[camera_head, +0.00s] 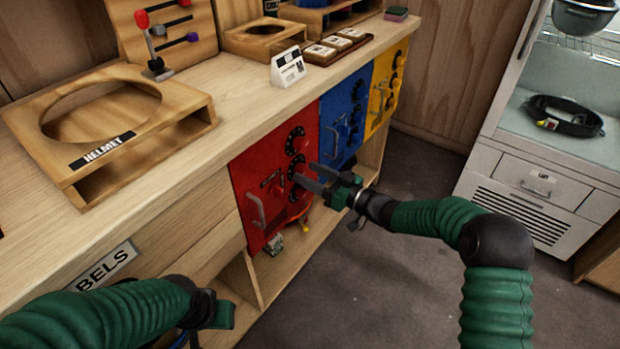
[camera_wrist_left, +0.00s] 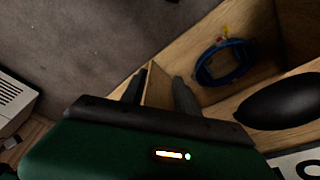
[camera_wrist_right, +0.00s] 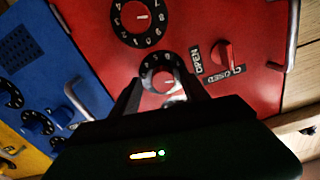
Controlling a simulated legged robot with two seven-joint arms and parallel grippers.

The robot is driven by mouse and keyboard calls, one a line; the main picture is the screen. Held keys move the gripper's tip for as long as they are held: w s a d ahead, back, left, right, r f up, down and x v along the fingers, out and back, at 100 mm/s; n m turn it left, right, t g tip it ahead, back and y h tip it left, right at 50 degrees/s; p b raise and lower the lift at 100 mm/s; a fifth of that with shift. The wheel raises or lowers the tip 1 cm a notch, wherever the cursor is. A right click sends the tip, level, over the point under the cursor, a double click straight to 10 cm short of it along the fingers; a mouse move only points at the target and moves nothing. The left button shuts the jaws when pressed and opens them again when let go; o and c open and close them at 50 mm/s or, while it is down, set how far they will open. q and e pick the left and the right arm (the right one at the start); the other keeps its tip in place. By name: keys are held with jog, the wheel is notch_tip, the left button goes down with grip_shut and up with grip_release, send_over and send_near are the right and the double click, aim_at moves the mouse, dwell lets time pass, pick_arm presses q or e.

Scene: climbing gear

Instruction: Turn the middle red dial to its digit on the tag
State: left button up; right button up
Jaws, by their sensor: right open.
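The red panel (camera_head: 250,180) on the bench front carries a column of black dials with white digits and red centres. My right gripper (camera_head: 309,174) is open, its fingertips at the middle dial (camera_wrist_right: 162,72). In the right wrist view that dial sits between the fingertips, its near part hidden by the gripper; contact cannot be told. The lower dial (camera_wrist_right: 143,18) shows beyond it, and the upper dial (camera_head: 296,140) shows in the head view. A white folded card (camera_head: 288,68) stands on the counter, its print too small to read. My left gripper (camera_wrist_left: 160,88) is open and empty.
A red OPEN/CLOSED lever (camera_wrist_right: 225,56) and a metal handle (camera_head: 256,210) are beside the dials. Blue (camera_head: 345,118) and yellow (camera_head: 386,85) panels adjoin on the right. The wooden helmet stand (camera_head: 185,128) is on the counter. A blue coil (camera_wrist_left: 222,62) lies on the lower shelf.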

jog(key=shift+a+r, duration=0.1)
jog(key=shift+a, duration=0.2)
jog(key=shift+c, duration=0.2)
jog(key=shift+a, duration=0.1)
jog(key=shift+c, duration=1.2)
grip_shut()
jog(key=shift+n, duration=0.3)
